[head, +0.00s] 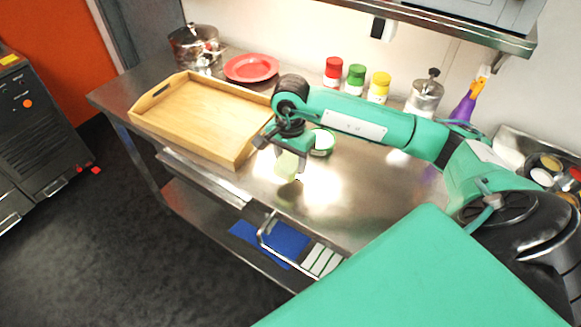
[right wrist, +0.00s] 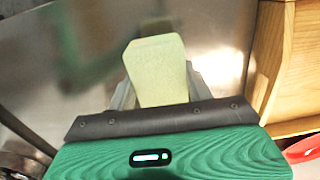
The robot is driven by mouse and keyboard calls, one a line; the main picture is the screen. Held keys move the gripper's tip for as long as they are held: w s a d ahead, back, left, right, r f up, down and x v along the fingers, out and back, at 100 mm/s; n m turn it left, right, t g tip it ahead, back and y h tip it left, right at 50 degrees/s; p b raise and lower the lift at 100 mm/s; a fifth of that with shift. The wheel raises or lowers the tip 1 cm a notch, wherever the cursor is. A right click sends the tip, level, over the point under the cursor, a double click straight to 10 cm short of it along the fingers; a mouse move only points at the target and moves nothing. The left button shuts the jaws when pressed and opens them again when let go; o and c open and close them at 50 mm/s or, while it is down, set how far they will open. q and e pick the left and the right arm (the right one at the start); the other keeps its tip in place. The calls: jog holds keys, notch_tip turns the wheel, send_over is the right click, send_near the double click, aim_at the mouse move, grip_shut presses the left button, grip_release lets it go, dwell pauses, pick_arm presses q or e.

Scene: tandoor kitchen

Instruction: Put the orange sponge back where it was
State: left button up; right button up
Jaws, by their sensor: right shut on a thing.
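My right gripper (head: 287,157) is shut on a pale yellow-green block (head: 289,164), held above the steel counter (head: 345,205). In the right wrist view the block (right wrist: 157,62) stands out between the two grey fingers (right wrist: 160,95), with its flat face showing. Whether the block touches the counter I cannot tell. I see no sponge that is clearly orange in either view. My left gripper is not in view.
A red plate (head: 251,67), a metal pot (head: 193,45) and several jars line the back. The front right counter is bare.

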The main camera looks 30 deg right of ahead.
aim_at(290, 170)
notch_tip(290, 170, down, 4)
jog(key=shift+r+p, duration=0.15)
jog(key=shift+p, duration=0.25)
jog(key=shift+f, duration=0.2)
jog(key=shift+f, duration=0.1)
jog(key=shift+f+b, duration=0.15)
jog(key=shift+b, duration=0.15)
jog(key=o, duration=0.9)
jog(key=shift+o, duration=0.2)
